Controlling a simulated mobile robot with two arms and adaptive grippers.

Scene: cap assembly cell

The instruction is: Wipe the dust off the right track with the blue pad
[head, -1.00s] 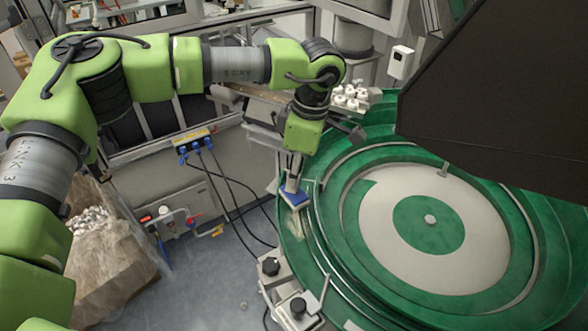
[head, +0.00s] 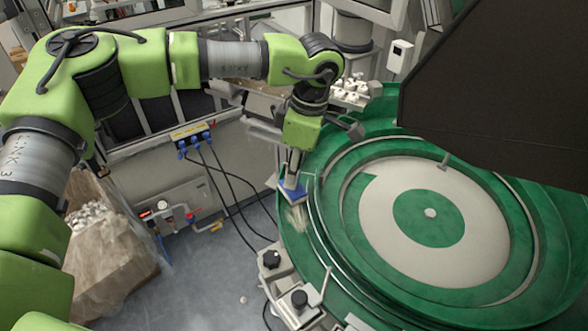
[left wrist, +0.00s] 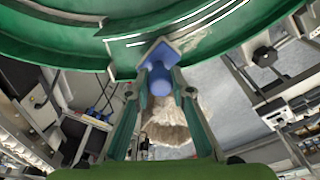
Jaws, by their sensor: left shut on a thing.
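My left gripper (head: 291,172) is shut on the handle of the blue pad (head: 294,191). The pad is at the left rim of the green round bowl (head: 350,300), over its outer track. A pale, dust-like patch (head: 297,218) shows on the green surface just below the pad. In the left wrist view the blue pad (left wrist: 161,52) lies against or just above the green rim (left wrist: 95,50), its handle between the fingers (left wrist: 160,88). I cannot tell whether it touches. My right gripper is not in view.
A large dark panel (head: 500,90) hangs over the bowl's back right. Knobbed fixtures (head: 299,299) stand by its front left edge. White parts (head: 350,92) sit behind it. A bag-lined box (head: 105,250) and cables (head: 225,195) are at left; the floor (head: 215,290) between is mostly open.

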